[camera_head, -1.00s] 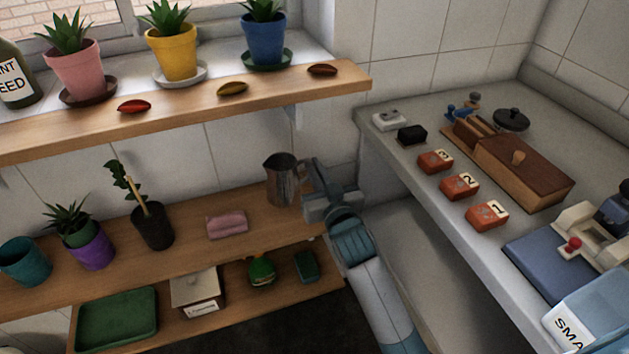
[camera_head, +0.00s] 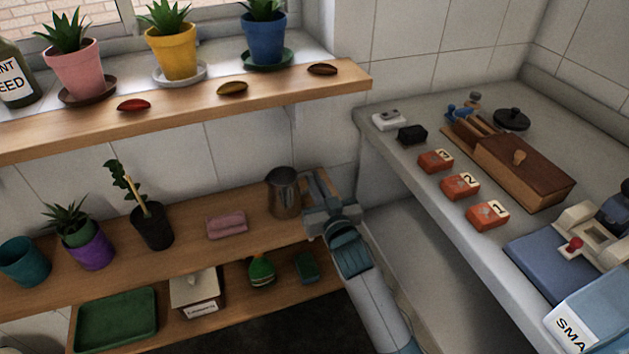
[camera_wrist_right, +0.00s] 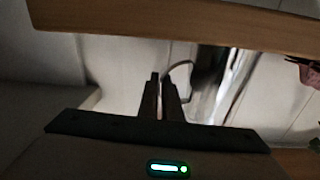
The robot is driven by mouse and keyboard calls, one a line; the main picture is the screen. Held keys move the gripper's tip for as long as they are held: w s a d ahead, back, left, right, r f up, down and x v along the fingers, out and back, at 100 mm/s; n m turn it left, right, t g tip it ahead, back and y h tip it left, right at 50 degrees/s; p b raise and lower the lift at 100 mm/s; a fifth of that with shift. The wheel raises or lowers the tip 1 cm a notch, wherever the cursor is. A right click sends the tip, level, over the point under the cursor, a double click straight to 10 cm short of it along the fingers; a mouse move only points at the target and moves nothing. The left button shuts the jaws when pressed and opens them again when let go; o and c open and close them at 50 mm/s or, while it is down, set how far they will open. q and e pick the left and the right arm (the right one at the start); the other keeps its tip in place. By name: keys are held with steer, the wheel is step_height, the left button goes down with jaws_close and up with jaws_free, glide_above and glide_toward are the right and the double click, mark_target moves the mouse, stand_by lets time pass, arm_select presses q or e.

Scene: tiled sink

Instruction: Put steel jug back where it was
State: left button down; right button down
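The steel jug (camera_head: 284,194) is upright over the right end of the middle wooden shelf (camera_head: 190,249). I cannot tell whether its base touches the board. My right gripper (camera_head: 318,190) is at the jug's right side, where the handle is. In the right wrist view the two dark fingers (camera_wrist_right: 160,97) are close together at the thin curved handle, with the shiny jug body (camera_wrist_right: 212,80) just to the right. The gripper looks shut on the handle, though the grip itself is dark and partly hidden. My left gripper is not in view.
A pink sponge (camera_head: 227,225) and a dark pot with a plant (camera_head: 152,226) stand left of the jug. The upper shelf (camera_head: 200,112) hangs above. The stone counter (camera_head: 405,160) is right of my arm. Shelf between sponge and jug is bare.

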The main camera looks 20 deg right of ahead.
steer(key=c, duration=2)
jaws_free()
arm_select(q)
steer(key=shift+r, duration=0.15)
arm_select(e)
steer(key=shift+o, duration=0.3)
steer(key=shift+r, duration=0.1)
steer(key=shift+s, duration=0.55)
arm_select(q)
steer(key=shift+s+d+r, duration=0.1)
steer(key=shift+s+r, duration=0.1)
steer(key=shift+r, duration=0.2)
arm_select(e)
steer(key=s, duration=1.1)
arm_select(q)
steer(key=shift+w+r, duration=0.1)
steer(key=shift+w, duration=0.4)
